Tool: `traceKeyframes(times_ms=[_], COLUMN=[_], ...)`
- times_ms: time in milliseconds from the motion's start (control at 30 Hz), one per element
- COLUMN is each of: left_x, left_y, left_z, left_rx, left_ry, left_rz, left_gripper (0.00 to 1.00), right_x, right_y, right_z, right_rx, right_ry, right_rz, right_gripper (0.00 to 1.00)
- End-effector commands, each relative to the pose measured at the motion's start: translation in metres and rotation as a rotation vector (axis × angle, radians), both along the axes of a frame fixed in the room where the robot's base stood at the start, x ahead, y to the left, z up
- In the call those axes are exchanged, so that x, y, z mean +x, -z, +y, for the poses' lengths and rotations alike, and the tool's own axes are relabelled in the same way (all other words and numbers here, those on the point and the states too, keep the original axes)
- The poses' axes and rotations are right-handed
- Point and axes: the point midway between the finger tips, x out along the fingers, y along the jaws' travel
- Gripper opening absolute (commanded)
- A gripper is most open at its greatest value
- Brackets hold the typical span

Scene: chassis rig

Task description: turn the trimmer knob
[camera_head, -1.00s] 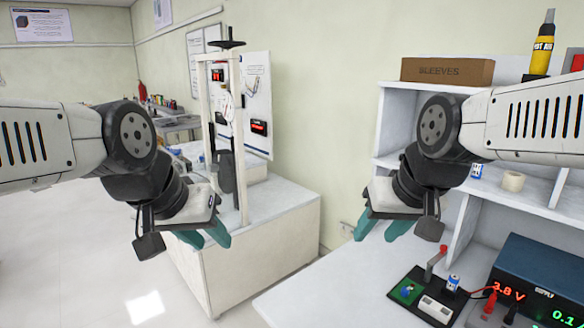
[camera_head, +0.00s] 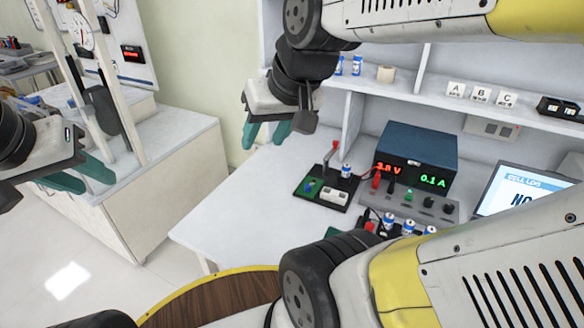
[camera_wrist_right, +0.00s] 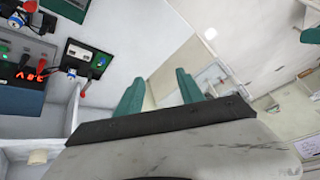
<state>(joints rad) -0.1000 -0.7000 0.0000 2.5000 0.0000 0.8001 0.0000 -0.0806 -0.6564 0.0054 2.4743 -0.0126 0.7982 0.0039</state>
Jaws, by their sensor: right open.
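A black board (camera_head: 327,188) lies on the white bench (camera_head: 240,205). It carries a small green module (camera_head: 309,187) with a blue part, a white holder, a red-tipped lever and a blue-and-white cell. The trimmer knob is too small to make out for sure. The board also shows at the upper left of the right wrist view (camera_wrist_right: 88,57). My right gripper (camera_head: 264,140) is open and empty, above and left of the board, apart from it. Its fingers also show in the wrist view (camera_wrist_right: 160,84). My left gripper (camera_head: 92,184) is open and empty at the far left.
A blue power supply (camera_head: 417,160) reading 3.8 V and 0.1 A stands right of the board, with leads and a knob panel (camera_head: 430,205) in front. Behind are white shelves (camera_head: 410,95); a screen (camera_head: 522,192) is at right. The bench's left part is clear.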

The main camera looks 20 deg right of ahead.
Motion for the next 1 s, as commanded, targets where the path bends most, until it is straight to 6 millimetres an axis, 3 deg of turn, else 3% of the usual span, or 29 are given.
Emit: traceKeyframes(times_ms=[267, 467, 700, 833, 1000], left_x=[0.0, 0.0, 0.0, 0.0, 0.0], left_y=[0.0, 0.0, 0.0, 0.0, 0.0], left_z=[0.0, 0.0, 0.0, 0.0, 0.0], left_rx=[0.0, 0.0, 0.0, 0.0, 0.0], left_ry=[0.0, 0.0, 0.0, 0.0, 0.0], left_rz=[0.0, 0.0, 0.0, 0.0, 0.0], left_gripper=[0.36, 0.36, 0.36, 0.36, 0.36], right_x=[0.082, 0.144, 0.205, 0.227, 0.241], right_y=[0.02, 0.061, 0.14, 0.195, 0.259], right_z=[-0.041, -0.082, -0.137, -0.167, -0.198], right_rx=[-0.093, -0.14, -0.16, -0.155, -0.139], right_ry=[0.076, 0.122, 0.165, 0.187, 0.209], right_rz=[0.141, 0.251, 0.381, 0.446, 0.512], right_gripper=[0.45, 0.45, 0.45, 0.45, 0.45])
